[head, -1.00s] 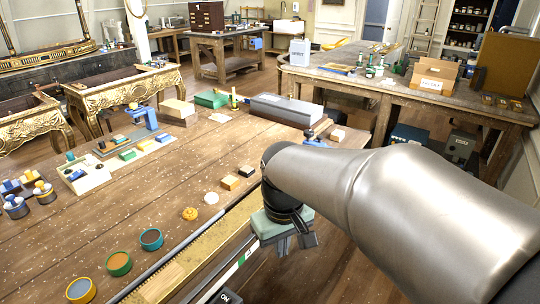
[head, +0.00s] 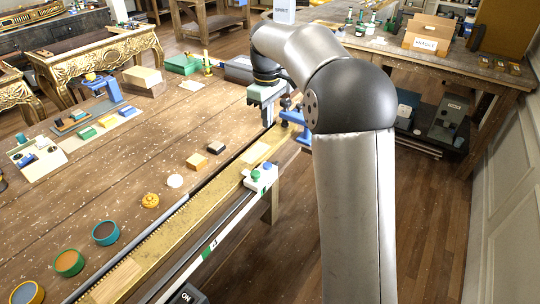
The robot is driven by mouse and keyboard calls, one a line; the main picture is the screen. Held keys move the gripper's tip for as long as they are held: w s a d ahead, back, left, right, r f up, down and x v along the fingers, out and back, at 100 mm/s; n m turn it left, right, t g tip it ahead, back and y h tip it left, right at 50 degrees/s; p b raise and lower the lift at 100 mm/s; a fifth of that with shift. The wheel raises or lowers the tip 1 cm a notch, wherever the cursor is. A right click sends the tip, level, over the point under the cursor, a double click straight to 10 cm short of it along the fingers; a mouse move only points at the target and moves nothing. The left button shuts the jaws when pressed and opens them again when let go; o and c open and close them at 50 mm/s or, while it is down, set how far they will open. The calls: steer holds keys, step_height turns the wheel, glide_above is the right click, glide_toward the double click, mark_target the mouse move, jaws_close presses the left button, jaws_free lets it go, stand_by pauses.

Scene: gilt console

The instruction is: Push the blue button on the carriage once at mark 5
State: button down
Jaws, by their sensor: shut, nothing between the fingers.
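The white carriage (head: 262,177) sits on the rail along the table's front edge. It has a green button (head: 255,174) on its left and a blue button (head: 267,167) on its right, both uncovered. My gripper (head: 267,119) points down beyond the carriage, up and slightly right of the blue button in the picture, clear of both buttons. It is shut and empty. A green mark (head: 262,190) shows just below the carriage on the rail's white strip (head: 228,226). The mark numbers are too small to read surely, so I cannot tell which mark the carriage is at.
A blue clamp-like part (head: 297,117) stands near the rail's far end, right of my gripper. Small blocks (head: 197,161), a white disc (head: 175,181) and several round tins (head: 106,232) line the table beside the rail. The middle of the table (head: 150,150) is mostly clear.

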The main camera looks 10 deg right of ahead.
mark_target(268, 166)
step_height(268, 166, down, 14)
steer(key=shift+r+p, duration=0.15)
steer(key=shift+p, duration=1.05)
steer(key=shift+f, duration=0.25)
steer(key=shift+f+b, duration=0.85)
steer(key=shift+f, duration=0.05)
steer(key=shift+s+f, duration=0.1)
steer(key=shift+s, duration=0.15)
step_height(268, 166, up, 16)
steer(key=p, duration=0.1)
steer(key=shift+w+f, duration=0.2)
steer(key=shift+w, duration=0.05)
